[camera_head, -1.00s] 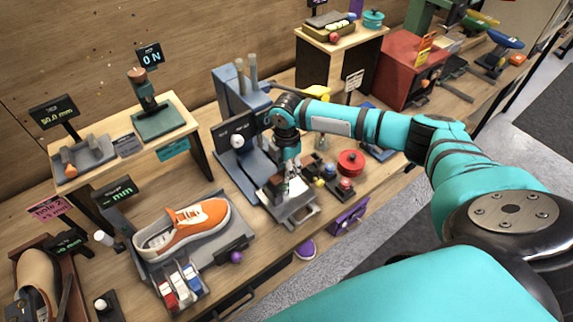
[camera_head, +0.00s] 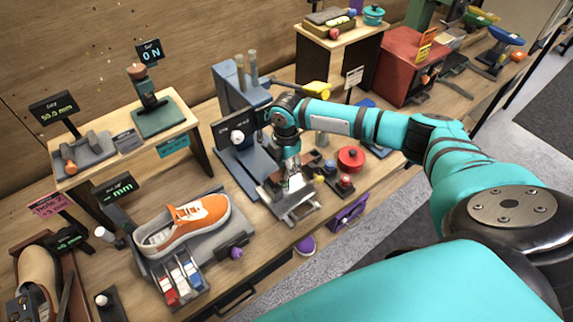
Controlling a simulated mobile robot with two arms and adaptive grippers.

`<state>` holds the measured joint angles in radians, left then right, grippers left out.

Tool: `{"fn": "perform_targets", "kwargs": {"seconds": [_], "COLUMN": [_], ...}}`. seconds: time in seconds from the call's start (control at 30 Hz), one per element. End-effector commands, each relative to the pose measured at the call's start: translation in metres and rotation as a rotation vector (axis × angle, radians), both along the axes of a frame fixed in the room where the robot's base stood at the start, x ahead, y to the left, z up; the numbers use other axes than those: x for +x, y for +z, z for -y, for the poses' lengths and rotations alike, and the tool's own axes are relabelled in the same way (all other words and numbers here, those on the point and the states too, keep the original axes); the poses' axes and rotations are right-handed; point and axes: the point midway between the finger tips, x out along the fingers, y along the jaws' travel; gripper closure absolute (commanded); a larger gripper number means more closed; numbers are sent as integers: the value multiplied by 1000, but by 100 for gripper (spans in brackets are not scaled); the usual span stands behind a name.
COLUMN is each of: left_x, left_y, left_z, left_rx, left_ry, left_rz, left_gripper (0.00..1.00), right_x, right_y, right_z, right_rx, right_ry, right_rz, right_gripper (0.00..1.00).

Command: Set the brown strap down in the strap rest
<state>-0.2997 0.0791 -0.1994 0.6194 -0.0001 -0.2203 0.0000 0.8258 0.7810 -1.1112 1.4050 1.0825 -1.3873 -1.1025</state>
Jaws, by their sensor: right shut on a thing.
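My right gripper (camera_head: 292,178) points down over a metal-grey plate-like stand (camera_head: 300,208) in the middle of the bench. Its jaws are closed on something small. I cannot tell which surface is the strap rest, or whether the held thing touches the stand. My left gripper is not in view.
A red round-topped pot (camera_head: 351,159) and small knobs stand close to the right of the gripper. A blue-grey press (camera_head: 238,95) rises behind it. An orange sneaker (camera_head: 197,217) sits on a grey holder to the left. Floor lies beyond the front edge.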

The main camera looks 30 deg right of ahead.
Motion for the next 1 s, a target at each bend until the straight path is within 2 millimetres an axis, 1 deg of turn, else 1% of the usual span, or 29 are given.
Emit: {"fn": "perform_targets", "kwargs": {"seconds": [0.53, 0.8, 1.0], "left_x": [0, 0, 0], "left_y": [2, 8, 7], "left_z": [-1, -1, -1], "left_rx": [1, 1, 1], "left_ry": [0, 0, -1], "left_rz": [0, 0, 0], "left_gripper": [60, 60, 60], "right_x": [0, -1, 0], "right_y": [0, 0, -1], "right_z": [0, 0, 0], "right_rx": [0, 0, -1], "right_ry": [0, 0, 0], "right_rz": [0, -1, 0], "right_gripper": [99, 99, 99]}}
